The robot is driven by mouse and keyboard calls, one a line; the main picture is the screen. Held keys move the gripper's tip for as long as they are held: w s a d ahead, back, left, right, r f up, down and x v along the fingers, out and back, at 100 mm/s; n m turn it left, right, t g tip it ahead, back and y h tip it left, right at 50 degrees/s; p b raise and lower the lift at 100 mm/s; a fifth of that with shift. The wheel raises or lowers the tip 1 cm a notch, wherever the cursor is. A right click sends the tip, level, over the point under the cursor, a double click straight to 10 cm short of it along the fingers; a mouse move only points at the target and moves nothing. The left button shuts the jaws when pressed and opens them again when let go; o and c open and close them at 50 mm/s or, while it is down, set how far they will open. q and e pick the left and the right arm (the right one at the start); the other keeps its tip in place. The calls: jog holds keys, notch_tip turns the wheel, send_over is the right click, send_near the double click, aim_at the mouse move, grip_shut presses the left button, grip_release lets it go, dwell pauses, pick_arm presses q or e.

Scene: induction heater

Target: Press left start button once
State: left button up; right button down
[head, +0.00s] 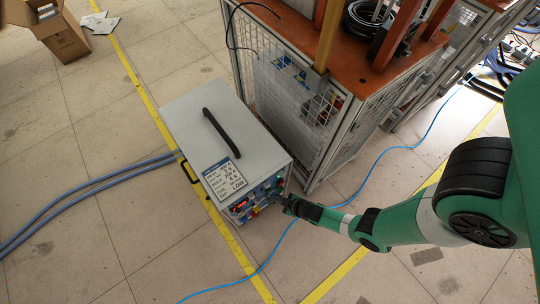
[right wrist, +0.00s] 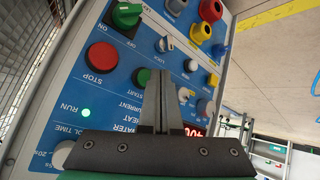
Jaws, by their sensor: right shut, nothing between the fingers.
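The induction heater (head: 200,140) is a grey box with a black top handle, and its blue control panel (head: 257,200) faces my right arm. The panel fills much of the right wrist view (right wrist: 120,60). A green RUN light (right wrist: 85,113) is lit. My left gripper is not in view.
A green ON/OFF knob (right wrist: 126,15) and several coloured sockets (right wrist: 200,32) crowd the panel. A red display (right wrist: 193,131) is partly hidden by my gripper. A mesh-sided cage (head: 300,110) stands behind the heater. Blue hoses (head: 75,200) and a blue cable (head: 262,264) cross the floor.

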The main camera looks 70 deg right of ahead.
jog(key=shift+s+a+p, duration=0.15)
jog(key=shift+s+a, duration=0.55)
jog(key=shift+s, duration=0.35)
jog(key=shift+s+a+p, duration=0.15)
jog(key=shift+s+a, duration=0.55)
jog(key=shift+s, duration=0.35)
